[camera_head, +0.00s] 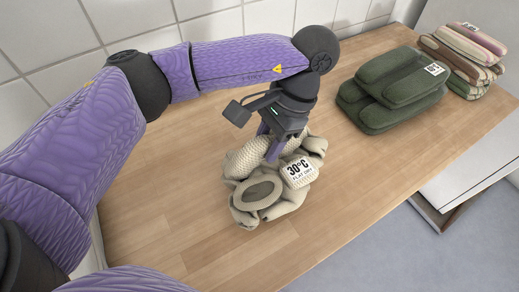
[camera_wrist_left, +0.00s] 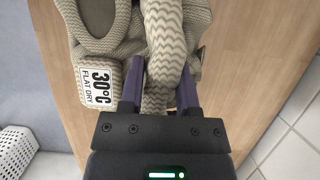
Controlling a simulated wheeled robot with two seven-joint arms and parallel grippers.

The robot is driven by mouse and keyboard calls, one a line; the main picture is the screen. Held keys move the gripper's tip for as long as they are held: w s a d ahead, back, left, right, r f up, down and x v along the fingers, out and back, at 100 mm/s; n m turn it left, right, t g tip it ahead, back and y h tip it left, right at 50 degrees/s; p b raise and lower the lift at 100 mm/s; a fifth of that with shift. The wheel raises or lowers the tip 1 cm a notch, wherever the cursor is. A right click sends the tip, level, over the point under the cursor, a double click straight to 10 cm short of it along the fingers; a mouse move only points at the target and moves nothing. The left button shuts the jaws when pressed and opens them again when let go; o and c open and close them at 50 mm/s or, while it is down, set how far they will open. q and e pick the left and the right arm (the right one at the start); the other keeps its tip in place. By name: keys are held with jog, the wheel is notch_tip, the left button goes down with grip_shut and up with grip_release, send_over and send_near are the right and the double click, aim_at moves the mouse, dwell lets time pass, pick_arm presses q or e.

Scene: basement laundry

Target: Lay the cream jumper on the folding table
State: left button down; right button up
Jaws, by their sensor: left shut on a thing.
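The cream jumper (camera_head: 270,192) is a bunched knitted heap with a white "30°C FLAT DRY" label, on or just above the wooden folding table (camera_head: 160,210); I cannot tell whether its whole underside touches. My left gripper (camera_head: 275,150) points down onto the jumper's far side and is shut on a knitted fold. In the left wrist view the fold of the jumper (camera_wrist_left: 164,50) runs between the two purple fingers of my left gripper (camera_wrist_left: 160,85), with the label to the left. My right gripper is not in view.
A folded dark green garment stack (camera_head: 390,90) with a label lies at the table's right. Behind it is a striped pile (camera_head: 465,58). White tiled wall (camera_head: 140,20) borders the back. The table's front left is clear. A white perforated basket (camera_wrist_left: 15,150) stands below the table edge.

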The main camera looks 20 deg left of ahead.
pick_arm(q)
notch_tip(320, 180, down, 4)
jog(key=shift+r+b, duration=0.2)
jog(key=shift+b, duration=0.55)
jog(key=shift+f, duration=0.1)
jog(key=shift+c, duration=1.6)
grip_release()
